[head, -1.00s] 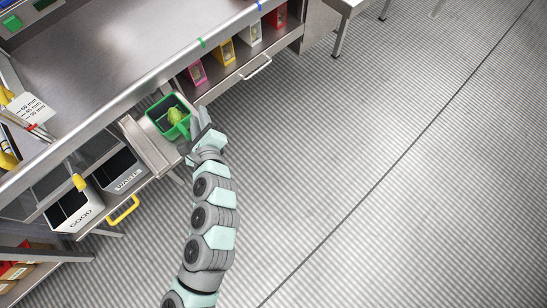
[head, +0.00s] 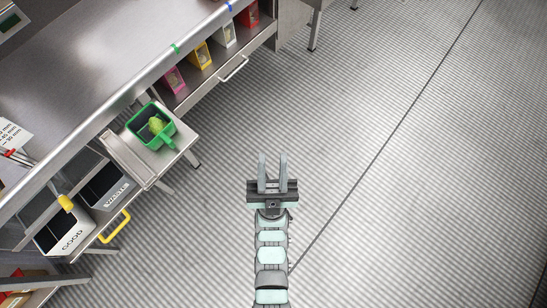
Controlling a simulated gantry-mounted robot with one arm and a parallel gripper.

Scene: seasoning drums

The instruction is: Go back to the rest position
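My gripper (head: 272,170) is over the bare floor in the lower middle of the head view. Its two fingers are apart with nothing between them, pointing up the picture. It is well to the right of the green container (head: 166,140) and does not touch it. The green container has a handle at its lower right and holds a yellow-green item (head: 156,124). It stands on a small metal stand (head: 150,165) beside the long metal counter.
The metal counter (head: 95,65) fills the upper left. Pink (head: 174,80), yellow (head: 203,56), white and red bins sit on its lower shelf. The GOOD (head: 72,240) and WASTE (head: 116,194) bins are at lower left. The ribbed floor (head: 420,190) on the right is open.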

